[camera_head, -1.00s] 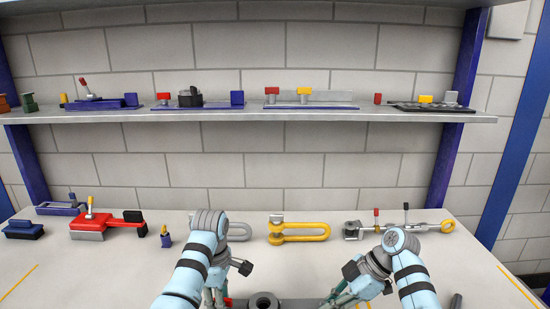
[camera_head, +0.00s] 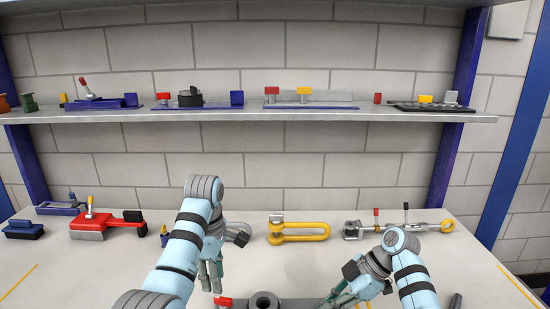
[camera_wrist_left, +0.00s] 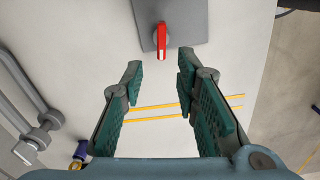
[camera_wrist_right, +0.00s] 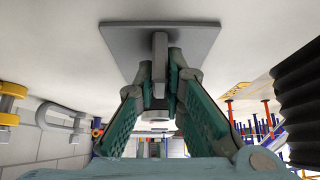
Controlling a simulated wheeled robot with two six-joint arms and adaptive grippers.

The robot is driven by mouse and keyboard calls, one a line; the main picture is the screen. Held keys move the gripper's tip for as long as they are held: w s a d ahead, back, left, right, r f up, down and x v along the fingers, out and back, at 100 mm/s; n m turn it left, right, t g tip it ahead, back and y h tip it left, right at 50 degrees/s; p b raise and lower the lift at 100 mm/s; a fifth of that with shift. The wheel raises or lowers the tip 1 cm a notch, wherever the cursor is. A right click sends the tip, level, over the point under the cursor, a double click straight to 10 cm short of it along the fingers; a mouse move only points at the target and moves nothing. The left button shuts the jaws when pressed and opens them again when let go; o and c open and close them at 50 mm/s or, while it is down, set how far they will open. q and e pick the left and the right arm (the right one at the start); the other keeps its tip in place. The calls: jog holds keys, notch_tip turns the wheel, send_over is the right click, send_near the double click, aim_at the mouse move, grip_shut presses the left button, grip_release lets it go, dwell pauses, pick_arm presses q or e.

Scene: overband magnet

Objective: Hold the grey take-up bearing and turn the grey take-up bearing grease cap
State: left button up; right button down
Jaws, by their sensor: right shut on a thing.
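The grey take-up bearing (camera_head: 263,301) with its round hole lies at the bottom edge of the head view, partly cut off. A red lever-like cap (camera_head: 224,302) shows at its left. In the left wrist view the red cap (camera_wrist_left: 161,40) stands on a grey plate (camera_wrist_left: 190,17), ahead of the fingertips and apart from them. My left gripper (camera_head: 213,285) is open and empty; both fingers show apart in its wrist view (camera_wrist_left: 160,78). My right gripper (camera_wrist_right: 160,88) is shut on a grey upright part of the bearing (camera_wrist_right: 160,60), below a flat grey plate (camera_wrist_right: 155,38).
A yellow shackle (camera_head: 298,231), a grey shackle (camera_head: 238,231), a red clamp tool (camera_head: 105,226) and a grey turnbuckle (camera_head: 400,228) lie along the table's back. A shelf (camera_head: 250,115) with several parts is above.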

aim_at(226, 299)
jog(key=shift+a, duration=0.15)
pick_arm(q)
jog(key=f+h, duration=0.1)
jog(key=f, duration=0.1)
jog(key=d+f+h, duration=0.1)
jog(key=f+h, duration=0.2)
jog(key=shift+s+d+f+g, duration=0.15)
jog(key=shift+s+f+g, duration=0.05)
jog(key=shift+f+g, duration=0.15)
jog(key=shift+d+f, duration=0.25)
jog(key=shift+f, duration=0.45)
grip_shut()
